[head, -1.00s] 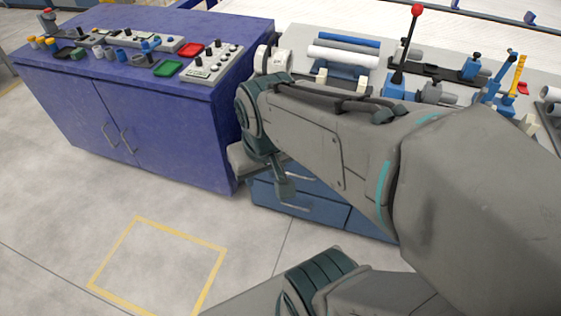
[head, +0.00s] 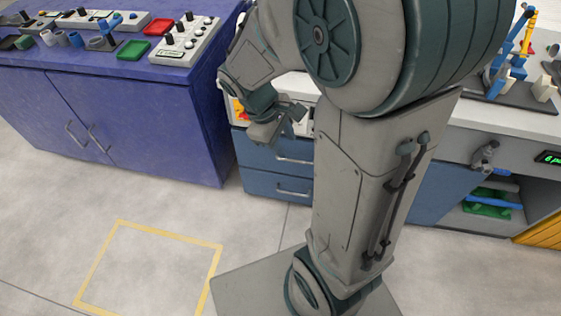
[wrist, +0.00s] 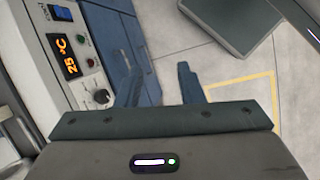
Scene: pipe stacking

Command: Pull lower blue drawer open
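The lower blue drawer (head: 262,184) is shut in the cabinet under the workbench, with a silver bar handle (head: 293,193). The upper blue drawer (head: 259,153) above it is also shut, with its own handle. My gripper (head: 286,124) is in front of the upper part of the cabinet, above the lower drawer and apart from its handle. In the wrist view my gripper (wrist: 159,85) has its two fingers spread with nothing between them. Blue drawer fronts (wrist: 112,38) show there beyond the left finger. My arm hides the cabinet's right part in the head view.
A control panel with an orange temperature display (wrist: 67,57) and a knob is close to the left of my fingers in the wrist view. A purple cabinet (head: 160,125) stands left of the drawers. The floor in front, with a yellow taped square (head: 121,222), is clear.

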